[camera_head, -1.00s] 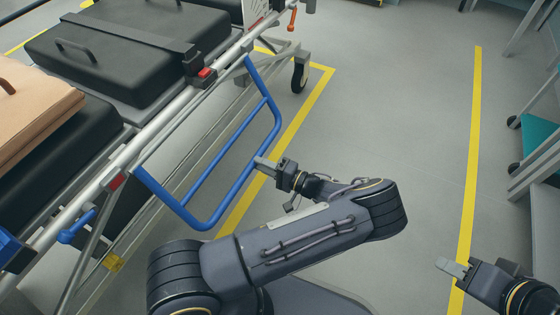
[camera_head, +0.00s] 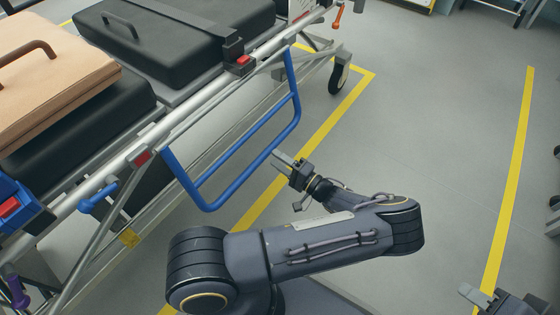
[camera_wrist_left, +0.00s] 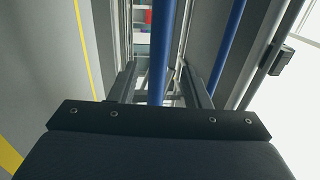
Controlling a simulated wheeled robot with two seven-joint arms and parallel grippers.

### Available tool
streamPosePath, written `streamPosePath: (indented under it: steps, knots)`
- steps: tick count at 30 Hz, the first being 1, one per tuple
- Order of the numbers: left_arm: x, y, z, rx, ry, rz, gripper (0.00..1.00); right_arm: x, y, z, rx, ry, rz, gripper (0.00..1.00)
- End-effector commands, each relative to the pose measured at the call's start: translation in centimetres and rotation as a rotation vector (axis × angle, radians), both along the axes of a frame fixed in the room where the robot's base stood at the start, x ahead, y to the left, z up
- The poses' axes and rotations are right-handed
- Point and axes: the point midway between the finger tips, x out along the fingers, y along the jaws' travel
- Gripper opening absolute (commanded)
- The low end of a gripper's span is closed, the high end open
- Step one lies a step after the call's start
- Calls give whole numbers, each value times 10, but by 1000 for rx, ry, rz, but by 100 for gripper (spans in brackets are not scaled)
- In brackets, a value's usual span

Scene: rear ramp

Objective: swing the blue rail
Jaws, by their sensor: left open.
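The blue rail (camera_head: 186,182) is a bent tube frame on the near side of the stretcher (camera_head: 150,142). It slants down and outward from the silver side bar. My left gripper (camera_head: 279,158) is at the rail's outer lower bar. In the left wrist view, its open fingers (camera_wrist_left: 160,84) have one blue bar (camera_wrist_left: 160,45) running between them, and a second blue bar lies to the right. Whether the fingers touch the bar cannot be told. My right gripper (camera_head: 473,294) is at the bottom right, away from the rail; its opening is unclear.
The stretcher carries black pads (camera_head: 170,45) and a tan case (camera_head: 50,75). A wheel (camera_head: 339,79) stands on the floor beyond the rail. Yellow floor lines (camera_head: 512,170) run on both sides of my left arm. The grey floor to the right is largely clear.

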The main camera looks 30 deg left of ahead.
Motion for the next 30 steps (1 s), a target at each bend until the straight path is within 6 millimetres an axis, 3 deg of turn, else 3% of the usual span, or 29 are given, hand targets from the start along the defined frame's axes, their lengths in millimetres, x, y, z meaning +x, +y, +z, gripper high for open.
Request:
streamPosePath:
  steps: [5, 16, 26, 30]
  knots:
    - [0, -16, 0, 0, -1, -4, 43, 0, 0, 6, 0, 0, 0, 36]
    - [-5, -72, -9, -2, 0, -2, 43, 0, 0, 17, 0, 0, 0, 36]
    - [-6, -78, -10, -1, 0, 0, 43, 0, 0, 17, 0, 0, 0, 36]
    - [-8, -70, -14, 16, 29, 18, 27, 0, 0, 15, 0, 0, 0, 36]
